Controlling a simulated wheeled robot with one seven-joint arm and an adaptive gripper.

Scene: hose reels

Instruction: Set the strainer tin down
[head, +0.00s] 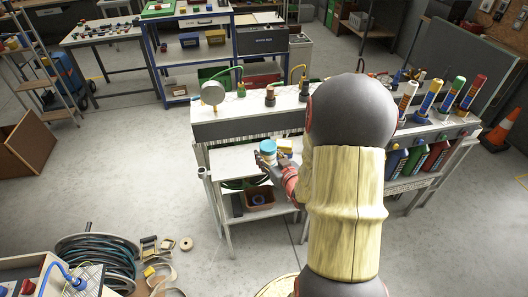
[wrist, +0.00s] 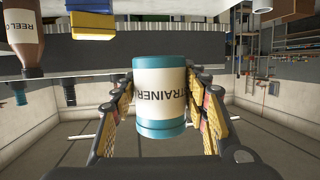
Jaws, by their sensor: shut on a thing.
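The strainer tin (wrist: 160,98) is a white can with blue-green ends and dark lettering reading "TRAINER". In the wrist view it sits between the two fingers of my gripper (wrist: 163,105), which are shut on its sides. In the head view the tin (head: 268,150) shows its blue top over the white lower surface (head: 228,162) at the front of the bench. My gripper (head: 268,163) is partly hidden there by the tin and my arm. I cannot tell whether the tin touches the surface.
A yellow item (head: 284,145) is close right of the tin. A brown labelled bottle (wrist: 24,38) and yellow and blue boxes (wrist: 92,20) show in the wrist view. The raised bench top (head: 228,117) behind carries several bottles and tubes. The lower surface's left part is clear.

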